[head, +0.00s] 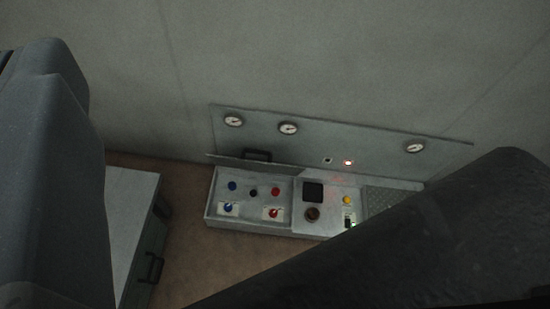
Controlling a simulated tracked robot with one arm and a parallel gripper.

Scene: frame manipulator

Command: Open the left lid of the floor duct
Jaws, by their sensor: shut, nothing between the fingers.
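A low grey metal box (250,224) stands on the floor against the wall; it appears to be the floor duct. Its left section is uncovered and shows blue and red knobs inside. Behind that section a narrow panel with a dark handle (257,155) is raised along the back edge; it looks like the left lid standing up. A textured plate (393,199) covers the right end, partly hidden by a dark arm part. The fingers of my gripper do not show.
A wall panel with round gauges (288,128) and a lit red lamp (348,162) is behind the box. The middle section has a dark square (313,192) and a yellow knob (347,199). A grey cabinet (130,215) with dark handles stands at left. Brown floor between is clear.

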